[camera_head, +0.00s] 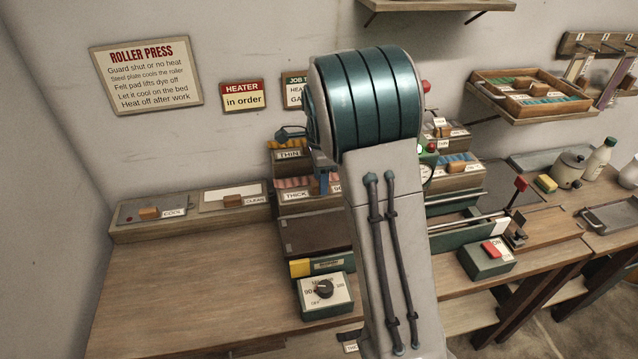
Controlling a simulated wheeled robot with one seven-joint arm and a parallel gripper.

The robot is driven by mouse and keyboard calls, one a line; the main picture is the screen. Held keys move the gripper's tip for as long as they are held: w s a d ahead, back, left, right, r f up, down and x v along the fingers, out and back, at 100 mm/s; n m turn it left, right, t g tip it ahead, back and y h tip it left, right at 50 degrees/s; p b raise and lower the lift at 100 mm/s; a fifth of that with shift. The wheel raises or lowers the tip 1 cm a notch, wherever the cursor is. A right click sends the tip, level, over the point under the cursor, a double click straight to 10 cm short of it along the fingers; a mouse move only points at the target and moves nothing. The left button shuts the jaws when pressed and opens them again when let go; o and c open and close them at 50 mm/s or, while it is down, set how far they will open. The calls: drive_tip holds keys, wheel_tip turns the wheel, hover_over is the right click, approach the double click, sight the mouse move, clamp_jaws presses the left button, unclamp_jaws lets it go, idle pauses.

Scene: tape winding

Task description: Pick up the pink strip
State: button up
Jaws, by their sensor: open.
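Pink strips (292,183) lie in the bin marked THICK (310,195), left of my arm. I cannot tell single strips apart at this size. My gripper (323,183) is partly visible at the right end of this bin, beside the pink strips. It is open, and I see nothing held in it. My own arm, a large teal joint and a grey link, hides most of the gripper and the area to its right.
The bin marked THIN (290,155) stands behind. A dark press plate (316,234) and a dial box (325,294) are in front. COOL (152,212) and CLEAN (233,197) plates lie left. A red-switch box (488,257) stands right. The left bench top (185,280) is clear.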

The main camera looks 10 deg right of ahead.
drive_tip(key=shift+f, duration=0.55)
clamp_jaws()
drive_tip(key=shift+r, duration=0.1)
wheel_tip(320, 180, up, 28)
idle(0.4)
